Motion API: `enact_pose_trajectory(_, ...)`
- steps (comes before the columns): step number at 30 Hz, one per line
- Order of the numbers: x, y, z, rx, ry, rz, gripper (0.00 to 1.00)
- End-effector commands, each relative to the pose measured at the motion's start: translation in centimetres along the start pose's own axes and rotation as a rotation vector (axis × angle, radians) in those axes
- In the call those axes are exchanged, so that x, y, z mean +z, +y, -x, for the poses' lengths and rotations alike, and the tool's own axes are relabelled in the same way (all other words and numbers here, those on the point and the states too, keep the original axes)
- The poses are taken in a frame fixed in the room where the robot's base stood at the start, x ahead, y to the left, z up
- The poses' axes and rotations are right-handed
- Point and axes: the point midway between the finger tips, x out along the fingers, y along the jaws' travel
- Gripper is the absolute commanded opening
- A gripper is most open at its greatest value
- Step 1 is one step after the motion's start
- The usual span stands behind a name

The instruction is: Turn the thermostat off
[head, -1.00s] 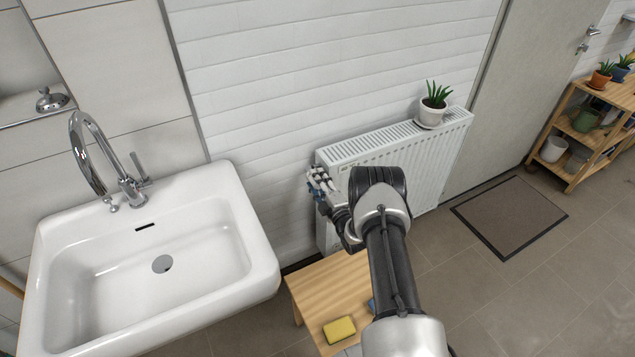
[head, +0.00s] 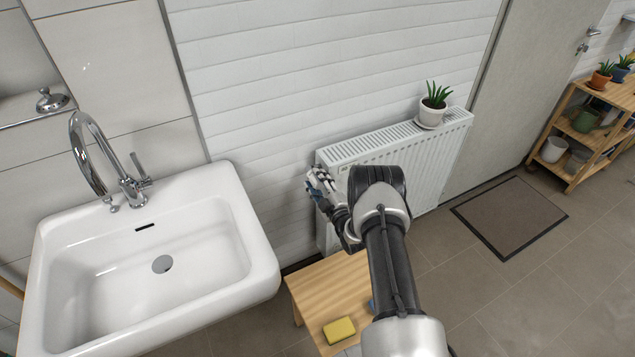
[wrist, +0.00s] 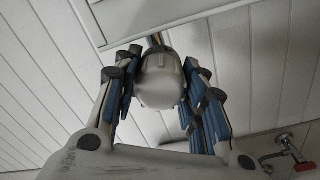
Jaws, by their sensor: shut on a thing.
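The thermostat (wrist: 160,82) is a pale rounded knob at the upper middle of the wrist view. It sits between the blue-padded fingers of my gripper (wrist: 163,88), which are closed around its sides. A short metal stem shows just beyond it. In the head view, my gripper (head: 322,186) is at the left end of the white radiator (head: 432,170), and the thermostat is hidden there behind the fingers and wrist. I cannot read any setting mark on the knob.
A white sink (head: 100,285) stands left of the gripper. A wooden bench (head: 318,292) with a yellow sponge (head: 339,330) is below. A potted plant (head: 434,103) stands on the radiator. A pipe fitting with a red handle (wrist: 303,167) shows in the wrist view.

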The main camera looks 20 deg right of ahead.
Motion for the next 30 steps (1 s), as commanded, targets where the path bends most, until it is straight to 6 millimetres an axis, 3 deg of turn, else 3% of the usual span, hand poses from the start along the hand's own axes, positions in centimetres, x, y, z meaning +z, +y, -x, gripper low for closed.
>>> enact_pose_trajectory(4, 0.03, -0.02, 0.02, 0.000, -0.001, 0.000, 0.14)
enact_pose_trajectory(5, 0.03, -0.02, 0.02, 0.000, -0.001, 0.000, 0.40)
enact_pose_trajectory(13, 0.02, -0.01, 0.01, 0.000, 0.000, 0.001, 0.58)
enact_pose_trajectory(24, 0.03, 0.02, 0.01, 0.001, 0.000, 0.013, 0.59)
enact_pose_trajectory(30, 0.04, -0.03, 0.02, 0.002, 0.005, 0.155, 0.59)
